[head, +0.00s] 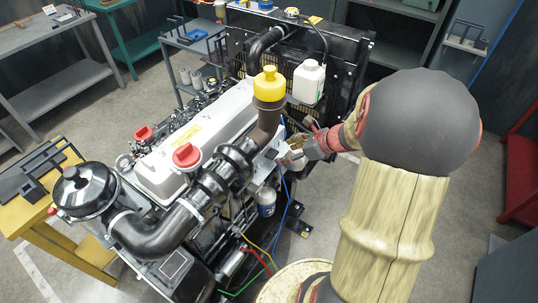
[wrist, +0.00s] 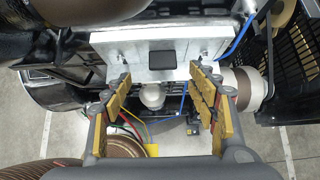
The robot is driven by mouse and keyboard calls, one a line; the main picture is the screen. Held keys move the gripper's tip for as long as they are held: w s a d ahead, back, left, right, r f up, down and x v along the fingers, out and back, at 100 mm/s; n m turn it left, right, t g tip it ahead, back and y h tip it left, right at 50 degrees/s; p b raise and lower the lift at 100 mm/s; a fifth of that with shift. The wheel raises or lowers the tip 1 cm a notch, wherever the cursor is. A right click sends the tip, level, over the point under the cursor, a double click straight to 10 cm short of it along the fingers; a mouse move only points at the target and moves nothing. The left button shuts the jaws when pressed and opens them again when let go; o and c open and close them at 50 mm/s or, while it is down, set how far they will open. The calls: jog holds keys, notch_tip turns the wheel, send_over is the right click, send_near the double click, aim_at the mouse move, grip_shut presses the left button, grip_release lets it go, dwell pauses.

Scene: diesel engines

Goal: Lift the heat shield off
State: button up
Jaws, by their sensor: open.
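The heat shield looks to be the bright silver plate across the top middle of the wrist view (wrist: 125,53), with a dark square in its middle and a small fastener near each end. In the head view its pale edge (head: 268,158) shows on the engine's right side, below the brown exhaust elbow. My gripper (wrist: 161,88) is open, with yellow-padded fingers apart on the left and right near the plate's lower edge. Nothing is between the pads. In the head view my gripper (head: 290,148) is beside the plate, partly hidden by my arm; contact cannot be told.
The engine (head: 190,145) has red caps, black intake pipes and a yellow-capped exhaust elbow (head: 268,105) close above my gripper. A white bottle (head: 308,82) and the radiator stand behind. Blue, red and yellow wires hang below. A yellow bench (head: 50,225) is at left; open floor lies right.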

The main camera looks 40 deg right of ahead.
aim_at(275, 155)
jog(key=x, duration=0.2)
jog(key=b+x, duration=0.1)
jog(key=x, duration=0.2)
jog(key=b+x, duration=0.1)
jog(key=x, duration=0.1)
jog(key=shift+w+d+f, duration=0.1)
jog(key=shift+d+f, duration=0.15)
jog(key=shift+r, duration=0.1)
jog(key=shift+c, duration=0.4)
grip_shut()
dwell(0.3)
